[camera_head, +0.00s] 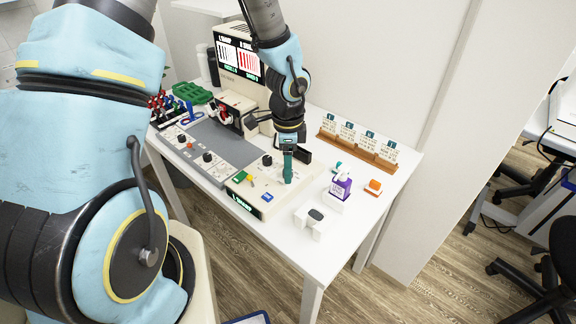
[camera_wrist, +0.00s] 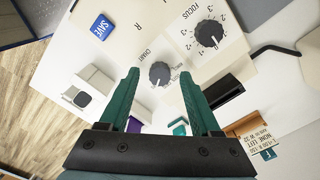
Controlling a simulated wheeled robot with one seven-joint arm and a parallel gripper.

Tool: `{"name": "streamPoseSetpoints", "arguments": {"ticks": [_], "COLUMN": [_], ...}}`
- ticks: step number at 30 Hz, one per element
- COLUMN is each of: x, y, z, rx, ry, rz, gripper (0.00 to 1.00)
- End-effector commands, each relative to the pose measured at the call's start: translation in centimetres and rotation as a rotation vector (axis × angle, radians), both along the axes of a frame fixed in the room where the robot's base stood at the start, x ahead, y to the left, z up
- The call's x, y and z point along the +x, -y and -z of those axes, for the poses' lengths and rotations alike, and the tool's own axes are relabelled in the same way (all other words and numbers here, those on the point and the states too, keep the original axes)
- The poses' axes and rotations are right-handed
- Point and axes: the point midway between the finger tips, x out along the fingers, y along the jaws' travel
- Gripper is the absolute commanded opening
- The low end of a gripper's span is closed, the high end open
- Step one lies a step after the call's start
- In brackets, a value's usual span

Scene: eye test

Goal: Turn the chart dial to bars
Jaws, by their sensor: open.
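The chart dial (camera_wrist: 159,73) is a small dark round knob on a cream panel, with the word CHART printed beside it in the wrist view. Its setting labels are too small to read, so I cannot tell where it points. My gripper (camera_wrist: 160,76) has two green fingers, open, with the dial showing between their tips. I cannot tell whether they touch it. In the head view my gripper (camera_head: 288,180) points down over the right part of the cream console (camera_head: 237,190) and hides the dial.
The larger FOCUS dial (camera_wrist: 209,33) and blue SAVE button (camera_wrist: 101,27) are on the same panel. A chart screen (camera_head: 237,57) stands behind.

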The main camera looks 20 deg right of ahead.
Motion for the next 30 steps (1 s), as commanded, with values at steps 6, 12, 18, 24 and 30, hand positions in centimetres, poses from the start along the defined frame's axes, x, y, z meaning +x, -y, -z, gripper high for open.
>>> {"name": "streamPoseSetpoints", "arguments": {"ticks": [6, 12, 18, 24, 30], "x": [0.2, 0.2, 0.1, 0.0, 0.0], "y": [0.0, 0.0, 0.0, 0.0, 0.0], "z": [-3.3, -7.3, -9.8, -10.5, -10.5], "rx": [-0.004, -0.004, -0.003, -0.001, -0.001], "ry": [0.005, 0.005, 0.003, 0.001, 0.001], "rz": [-0.003, -0.003, -0.002, 0.001, 0.001], "gripper": [0.64, 0.64, 0.64, 0.64, 0.64]}}
